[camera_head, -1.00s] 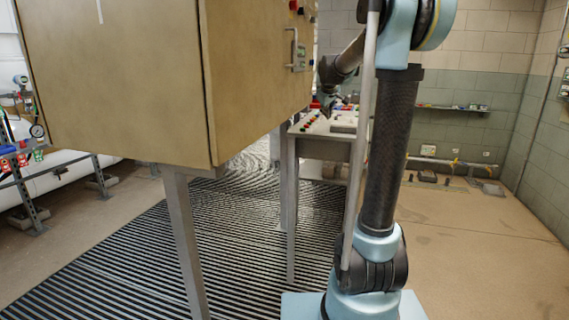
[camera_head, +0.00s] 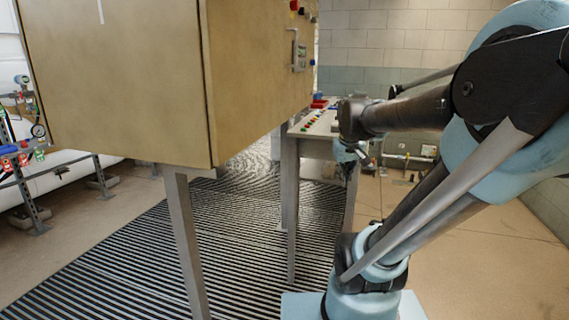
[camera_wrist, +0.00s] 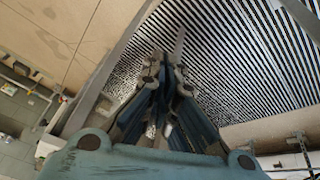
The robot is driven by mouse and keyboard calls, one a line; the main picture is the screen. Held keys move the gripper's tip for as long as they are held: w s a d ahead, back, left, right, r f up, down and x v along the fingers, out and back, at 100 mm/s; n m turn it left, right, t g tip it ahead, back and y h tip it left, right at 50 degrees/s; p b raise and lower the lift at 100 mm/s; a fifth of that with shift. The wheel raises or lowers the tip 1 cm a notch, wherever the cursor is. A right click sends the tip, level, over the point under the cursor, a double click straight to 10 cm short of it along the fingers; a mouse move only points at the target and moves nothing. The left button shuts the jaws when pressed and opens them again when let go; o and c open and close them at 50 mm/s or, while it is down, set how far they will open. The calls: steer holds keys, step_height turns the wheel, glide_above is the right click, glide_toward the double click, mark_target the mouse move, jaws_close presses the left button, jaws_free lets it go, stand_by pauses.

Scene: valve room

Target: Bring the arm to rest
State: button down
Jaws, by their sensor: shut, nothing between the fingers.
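My gripper (camera_head: 349,172) hangs below my wrist, right of the middle in the head view, in front of the control desk and above the floor. In the wrist view my gripper (camera_wrist: 167,70) points away from the camera, its fingers close together and empty. My arm is bent, with its upper part leaning to the right and the forearm reaching back left. The gripper's tips are small and dark in the head view.
A large tan cabinet (camera_head: 120,80) on legs fills the left. The control desk (camera_head: 318,126) with coloured buttons stands behind my gripper. Striped floor matting (camera_head: 130,265) lies below. A white pipe (camera_head: 75,165) on stands runs at far left. Open floor (camera_head: 480,265) lies to the right.

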steer(key=s+f+m+g, duration=0.2)
steer(key=s+f, duration=0.9)
steer(key=s, duration=0.4)
steer(key=shift+a+f, duration=0.3)
steer(key=shift+f, duration=0.1)
steer(key=shift+w, duration=0.1)
steer(key=shift+w+f, duration=0.2)
steer(key=shift+w, duration=0.15)
steer(key=shift+a, duration=0.1)
